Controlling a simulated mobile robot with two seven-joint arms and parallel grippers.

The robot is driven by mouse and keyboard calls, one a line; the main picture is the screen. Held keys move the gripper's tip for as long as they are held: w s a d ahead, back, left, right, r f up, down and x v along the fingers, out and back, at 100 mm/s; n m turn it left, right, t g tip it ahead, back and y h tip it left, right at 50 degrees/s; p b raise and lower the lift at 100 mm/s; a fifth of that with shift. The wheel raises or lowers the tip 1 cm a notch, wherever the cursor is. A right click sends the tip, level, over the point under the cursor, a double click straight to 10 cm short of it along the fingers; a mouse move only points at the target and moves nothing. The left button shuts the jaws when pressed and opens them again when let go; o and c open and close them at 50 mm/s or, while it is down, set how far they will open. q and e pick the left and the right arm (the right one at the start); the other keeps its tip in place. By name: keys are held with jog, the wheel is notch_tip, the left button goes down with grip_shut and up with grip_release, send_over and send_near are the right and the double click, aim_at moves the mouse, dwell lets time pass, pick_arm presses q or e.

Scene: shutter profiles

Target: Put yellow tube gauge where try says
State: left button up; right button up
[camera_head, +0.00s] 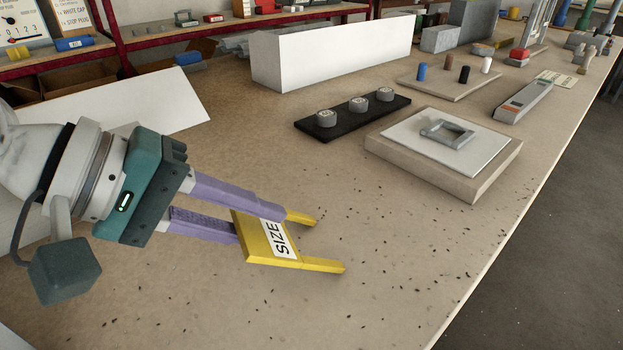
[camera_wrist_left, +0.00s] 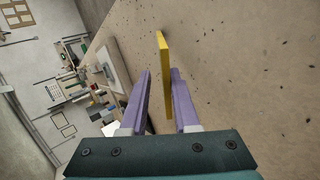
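The yellow gauge (camera_head: 265,240) is a flat fork with two prongs and a white label reading SIZE. In the head view it is at the front middle of the bench, prongs pointing right. My left gripper (camera_head: 247,219), with purple fingers, is at its back edge. In the left wrist view the gauge (camera_wrist_left: 164,75) shows edge-on between the fingers (camera_wrist_left: 160,72), nearer the right one, with a gap on the left. The fingers look open around it. I cannot tell whether the gauge touches the bench. My right gripper is not in view.
A black strip (camera_head: 340,122) carries three grey round pieces. A thick board (camera_head: 470,178) bears a white sheet and a grey frame (camera_head: 447,133). A peg board (camera_head: 440,86), a grey bar (camera_head: 523,103) and a long white block (camera_head: 335,56) stand behind. Small dark specks litter the front bench.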

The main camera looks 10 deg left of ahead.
pick_arm(q)
jog(key=p+v, duration=0.6)
jog(key=v, duration=0.2)
jog(key=shift+r, duration=0.1)
notch_tip(320, 180, up, 8)
jog(key=s+a+p, duration=0.1)
jog(key=a+p, duration=0.1)
jog(key=p, duration=0.6)
jog(key=shift+s, duration=0.1)
